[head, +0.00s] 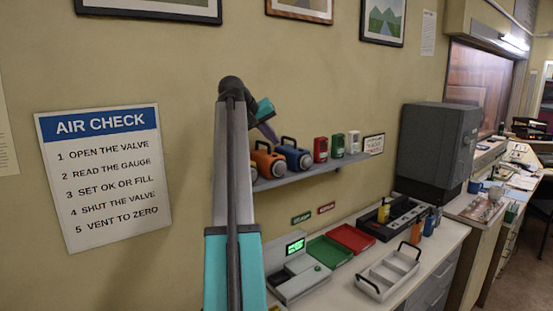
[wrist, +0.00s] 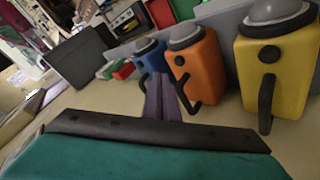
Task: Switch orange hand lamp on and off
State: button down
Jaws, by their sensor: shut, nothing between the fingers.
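The orange hand lamp (head: 267,163) stands on the wall shelf, with a black handle and a pale round lens. In the wrist view the orange lamp (wrist: 200,68) shows a small black round part on its face. My gripper (head: 271,135) is shut and empty, above the lamps in the head view. In the wrist view its fingertips (wrist: 161,82) overlap the gap between the orange lamp's handle and the blue lamp (wrist: 150,58). I cannot tell whether they touch anything. Whether the orange lamp is lit is not clear.
A yellow lamp (wrist: 285,70) stands beside the orange one; my arm mostly hides that area in the head view. Red, green and white boxes (head: 337,146) share the shelf (head: 310,171). Below, the counter holds a green tray (head: 329,252), a red tray and a white caddy.

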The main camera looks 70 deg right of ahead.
aim_at(272, 157)
jog(key=shift+f, duration=0.9)
jog(key=shift+w+f, duration=0.1)
jog(key=shift+f, duration=0.75)
dwell(2.4)
jog(key=shift+r, duration=0.85)
jog(key=shift+r, duration=0.15)
notch_tip(272, 157, up, 5)
jog(key=shift+f+p, duration=0.15)
jog(key=shift+p, duration=1.1)
dwell(0.3)
